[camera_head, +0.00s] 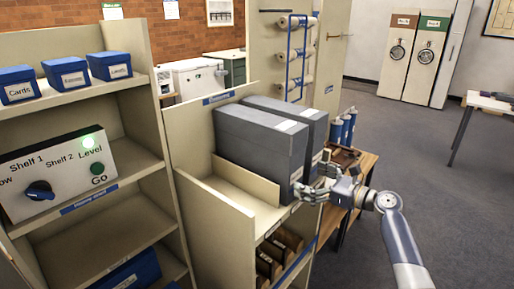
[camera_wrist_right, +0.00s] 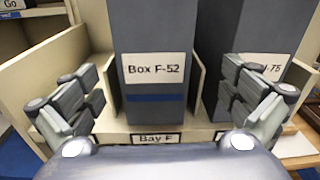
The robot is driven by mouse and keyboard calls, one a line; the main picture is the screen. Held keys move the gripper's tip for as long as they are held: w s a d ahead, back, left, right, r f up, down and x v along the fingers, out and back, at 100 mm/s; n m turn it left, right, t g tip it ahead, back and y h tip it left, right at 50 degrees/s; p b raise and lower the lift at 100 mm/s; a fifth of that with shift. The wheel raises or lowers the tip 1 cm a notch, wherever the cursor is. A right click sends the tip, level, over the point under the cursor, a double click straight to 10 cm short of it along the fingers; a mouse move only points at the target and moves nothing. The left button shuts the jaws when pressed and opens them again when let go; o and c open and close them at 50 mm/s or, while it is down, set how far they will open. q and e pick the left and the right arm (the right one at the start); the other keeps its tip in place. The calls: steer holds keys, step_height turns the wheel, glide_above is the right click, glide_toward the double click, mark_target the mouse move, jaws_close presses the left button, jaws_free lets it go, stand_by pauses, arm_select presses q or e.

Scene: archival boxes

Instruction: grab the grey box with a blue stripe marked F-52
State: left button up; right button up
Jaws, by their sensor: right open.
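The grey box F-52 (camera_wrist_right: 157,72) stands upright in the bay labelled Bay F. Its end has a white "Box F-52" label and a dark blue stripe below it. In the head view it appears to be the nearer of two grey boxes (camera_head: 258,142). My right gripper (camera_head: 312,190) is open in front of the box's lower end. In the right wrist view its fingers (camera_wrist_right: 165,100) are spread to the left and right of the box's face, with nothing between them clearly held. Whether they touch the box is not clear. My left gripper is not in view.
A second grey box (camera_head: 300,112), its label ending in 75 (camera_wrist_right: 270,67), stands close on the right. An empty slot (camera_head: 228,190) lies left of F-52. A shelf with small blue boxes (camera_head: 62,78) and a control panel (camera_head: 60,172) stands left. A wooden table (camera_head: 360,165) is behind my gripper.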

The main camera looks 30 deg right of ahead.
mark_target(299, 162)
steer(key=shift+t+y, duration=0.3)
step_height(299, 162, up, 4)
steer(key=shift+a+r, duration=0.15)
steer(key=shift+m, duration=0.3)
steer(key=p+x, duration=0.1)
steer(key=x, duration=0.4)
steer(key=shift+w+a, duration=0.1)
steer(key=shift+w, duration=0.1)
steer(key=shift+w+a+r+p, duration=0.15)
steer(key=shift+w+p, duration=0.15)
steer(key=shift+p, duration=0.15)
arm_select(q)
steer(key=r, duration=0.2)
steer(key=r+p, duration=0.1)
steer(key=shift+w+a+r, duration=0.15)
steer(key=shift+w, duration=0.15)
arm_select(e)
steer(key=x, duration=0.4)
steer(key=shift+w+a, duration=0.1)
steer(key=shift+a, duration=0.1)
steer(key=shift+c, duration=0.2)
